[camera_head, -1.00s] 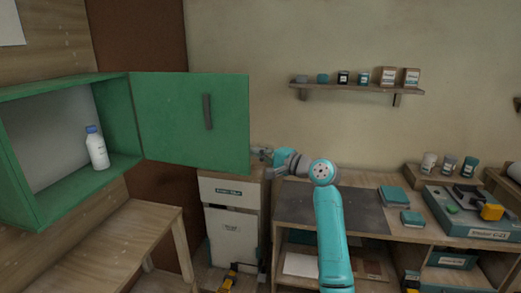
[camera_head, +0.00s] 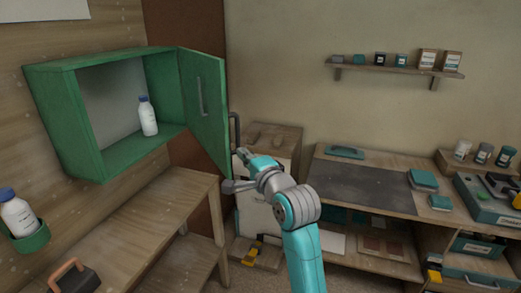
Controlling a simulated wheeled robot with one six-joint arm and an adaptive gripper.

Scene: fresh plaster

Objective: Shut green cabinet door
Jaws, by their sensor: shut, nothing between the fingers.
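The green cabinet (camera_head: 75,125) is mounted on the wooden wall at the left. Its green door (camera_head: 205,105) is hinged on the cabinet's right side and stands open, jutting toward me, with a grey handle (camera_head: 200,97) on the face I see. A white bottle with a blue cap (camera_head: 148,117) stands inside the cabinet. My gripper (camera_head: 238,170) is shut and empty, at the lower outer edge of the door, on its right side. I cannot tell whether it touches the door.
A wooden bench (camera_head: 130,225) stands below the cabinet. Another bottle (camera_head: 18,215) sits in a green wall holder at the left. A drawer unit (camera_head: 275,140) stands behind my gripper, and a workbench (camera_head: 395,160) with teal boxes is at the right.

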